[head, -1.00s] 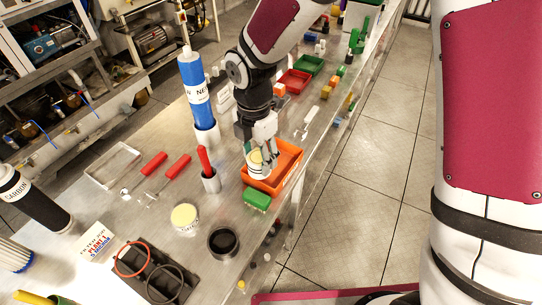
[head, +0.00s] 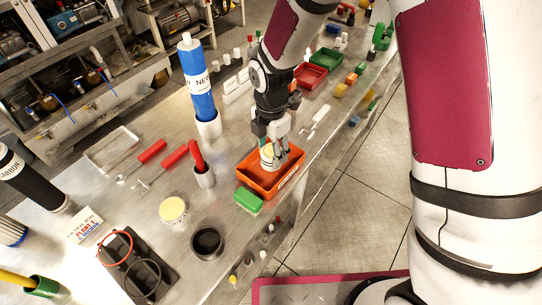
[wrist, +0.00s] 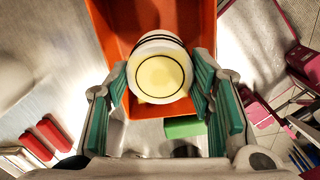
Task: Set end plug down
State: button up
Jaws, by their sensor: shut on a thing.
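The end plug (wrist: 160,72) is a short white cylinder with a yellow face and dark rings. My gripper (head: 278,158) is shut on it, with teal-padded fingers on both sides in the wrist view (wrist: 165,92). The plug also shows in the head view (head: 268,157), partly hidden by the fingers. It is over or inside the orange tray (head: 258,185). I cannot tell whether it touches the tray floor. In the wrist view the tray (wrist: 112,32) surrounds the plug's far side.
A green block (head: 249,200) sits at the tray's near edge. A holder with a red-handled tool (head: 197,157) stands left of it. A tall blue cartridge (head: 199,88) stands behind.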

aim_at(271, 152)
jog(key=shift+f, duration=1.45)
jog(key=shift+f, duration=0.1)
jog(key=o, duration=1)
notch_tip(271, 152, up, 12)
jog(key=shift+r+b, duration=0.2)
jog(key=shift+b, duration=0.35)
